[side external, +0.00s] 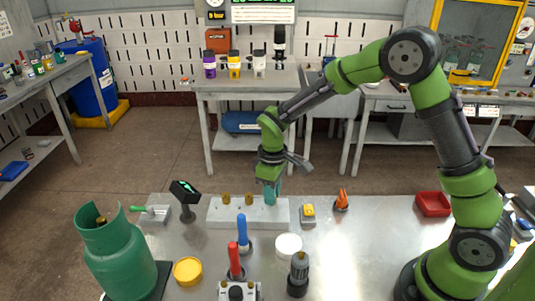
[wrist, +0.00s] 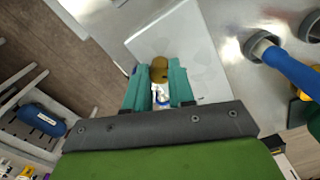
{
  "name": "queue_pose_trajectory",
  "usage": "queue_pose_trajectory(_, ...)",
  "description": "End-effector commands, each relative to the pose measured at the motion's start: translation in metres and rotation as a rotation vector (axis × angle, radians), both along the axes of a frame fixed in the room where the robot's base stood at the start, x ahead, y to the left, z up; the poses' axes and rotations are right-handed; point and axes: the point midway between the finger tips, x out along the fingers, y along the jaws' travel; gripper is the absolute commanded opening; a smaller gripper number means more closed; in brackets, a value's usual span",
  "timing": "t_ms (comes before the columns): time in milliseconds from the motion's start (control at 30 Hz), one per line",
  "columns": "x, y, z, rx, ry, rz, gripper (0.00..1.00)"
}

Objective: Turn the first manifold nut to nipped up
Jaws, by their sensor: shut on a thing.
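The manifold is a pale block (side external: 238,213) lying on the metal bench. Two brass nuts, a left one (side external: 226,199) and a middle one (side external: 249,200), stand on it in the side view. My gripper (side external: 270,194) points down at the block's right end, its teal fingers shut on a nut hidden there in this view. In the wrist view, my gripper (wrist: 157,74) has a brass nut (wrist: 159,75) between its fingertips. The pale manifold (wrist: 190,35) extends beyond. The nut's turn angle cannot be read.
Right of the block are a yellow-topped device (side external: 308,210), an orange tool (side external: 342,199) and a red tray (side external: 433,204). In front stand a blue-handled tool (side external: 242,228), a red-handled tool (side external: 235,260) and a white round lid (side external: 288,246). A black scanner-like device (side external: 185,197) stands left.

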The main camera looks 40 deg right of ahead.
Motion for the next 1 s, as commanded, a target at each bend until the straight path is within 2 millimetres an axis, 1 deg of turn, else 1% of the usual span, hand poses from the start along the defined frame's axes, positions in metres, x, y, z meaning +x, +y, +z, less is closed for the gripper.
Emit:
queue_pose_trajectory(100, -0.0003, 0.0001, 0.0014, 0.000, 0.000, -0.114, 0.00)
queue_pose_trajectory(600, -0.0005, 0.0009, 0.0016, 0.001, 0.001, -0.574, 0.00)
queue_pose_trajectory(800, -0.0005, 0.0009, 0.0017, 0.001, 0.001, -0.715, 0.00)
queue_pose_trajectory(1000, -0.0005, 0.0006, 0.0017, 0.001, 0.001, -0.810, 0.00)
